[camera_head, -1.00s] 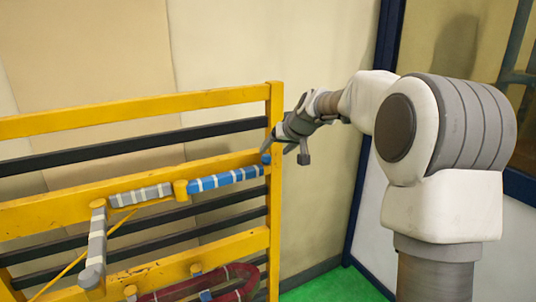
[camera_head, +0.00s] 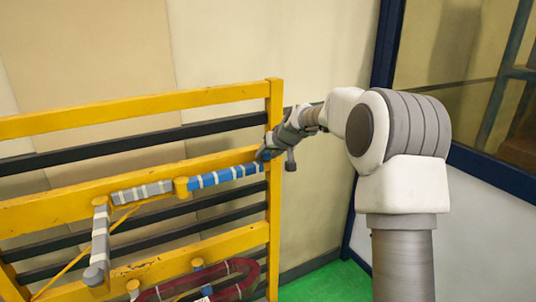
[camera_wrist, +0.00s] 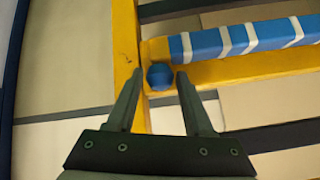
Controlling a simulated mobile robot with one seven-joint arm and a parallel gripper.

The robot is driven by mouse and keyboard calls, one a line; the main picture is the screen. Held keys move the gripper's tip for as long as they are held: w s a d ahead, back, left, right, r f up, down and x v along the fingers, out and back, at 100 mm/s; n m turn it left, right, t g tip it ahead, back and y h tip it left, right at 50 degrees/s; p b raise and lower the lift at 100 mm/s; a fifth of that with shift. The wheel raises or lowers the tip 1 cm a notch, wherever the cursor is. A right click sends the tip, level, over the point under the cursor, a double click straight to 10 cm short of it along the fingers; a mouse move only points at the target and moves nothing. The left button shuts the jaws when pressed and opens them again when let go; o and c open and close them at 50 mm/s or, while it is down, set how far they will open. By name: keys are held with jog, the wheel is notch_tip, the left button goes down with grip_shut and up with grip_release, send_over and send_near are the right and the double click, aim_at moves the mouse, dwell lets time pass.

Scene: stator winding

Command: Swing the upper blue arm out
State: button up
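The upper blue arm (camera_head: 226,176) is a blue bar with white bands. It lies along the yellow frame's middle rail, from a yellow pivot (camera_head: 181,187) to near the right post. In the wrist view the blue arm (camera_wrist: 248,37) runs off to the right. A round blue knob (camera_wrist: 160,76) is near its end by the post. My gripper (camera_head: 265,154) is at that end in the head view. In the wrist view my gripper (camera_wrist: 160,73) is open, with a fingertip on each side of the knob. Whether they touch it, I cannot tell.
The yellow frame's right post (camera_head: 274,220) stands close beside my gripper. A grey banded arm (camera_head: 141,192) and another grey arm (camera_head: 100,245) are to the left. A dark red looped piece (camera_head: 240,283) is below. Green floor (camera_head: 330,284) is clear at the right.

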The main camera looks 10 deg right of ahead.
grip_shut()
dwell(1.1)
